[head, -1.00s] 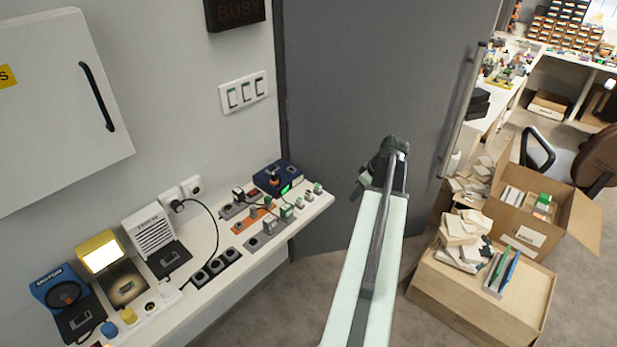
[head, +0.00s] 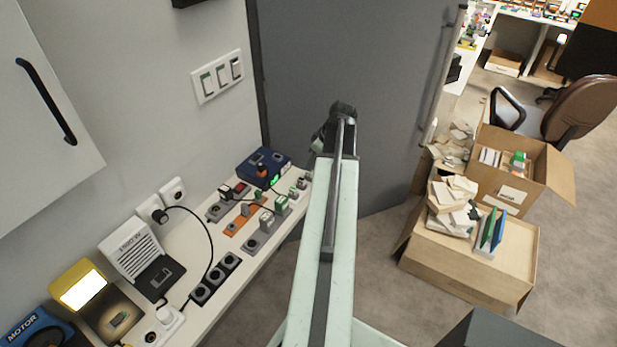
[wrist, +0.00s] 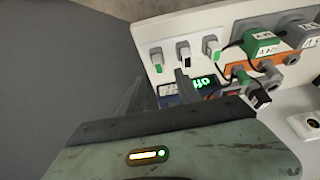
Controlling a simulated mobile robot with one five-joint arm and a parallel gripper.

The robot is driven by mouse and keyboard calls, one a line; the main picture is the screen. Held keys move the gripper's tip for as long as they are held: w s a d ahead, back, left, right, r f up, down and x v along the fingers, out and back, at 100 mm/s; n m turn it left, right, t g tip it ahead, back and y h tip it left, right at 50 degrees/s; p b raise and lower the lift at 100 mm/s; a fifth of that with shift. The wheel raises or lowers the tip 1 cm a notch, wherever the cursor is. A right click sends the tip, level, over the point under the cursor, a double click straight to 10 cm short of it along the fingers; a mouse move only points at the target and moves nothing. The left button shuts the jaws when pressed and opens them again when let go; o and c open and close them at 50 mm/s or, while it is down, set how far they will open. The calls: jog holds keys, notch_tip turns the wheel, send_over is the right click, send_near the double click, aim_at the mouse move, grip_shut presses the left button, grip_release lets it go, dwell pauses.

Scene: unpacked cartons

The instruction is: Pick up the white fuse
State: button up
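Three small pale fuse-like pieces stand in a row at the shelf's edge in the wrist view: one with a green part (wrist: 157,60), one with a dark part (wrist: 183,50) and another with green (wrist: 210,46). They are also at the shelf's far end in the head view (head: 301,184). I cannot tell which one is the white fuse. My gripper (head: 338,118) is in the air, to the right of and above the shelf end in the head view. In the wrist view a dark finger (wrist: 181,84) shows just below the middle piece; its opening is hidden.
The white shelf (head: 225,283) along the wall carries a blue box (head: 263,167), an orange socket strip (head: 240,219), dark sockets (head: 214,278) and a cable. A grey door (head: 375,60) stands behind. Cartons (head: 470,265) stand on the floor at right.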

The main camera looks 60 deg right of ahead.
aim_at(309, 174)
jog(key=b+x, duration=0.5)
jog(key=shift+s+d+f, duration=0.1)
jog(key=shift+s+f, duration=0.1)
jog(key=shift+f, duration=0.15)
jog(key=shift+r, duration=0.2)
grip_shut()
dwell(0.9)
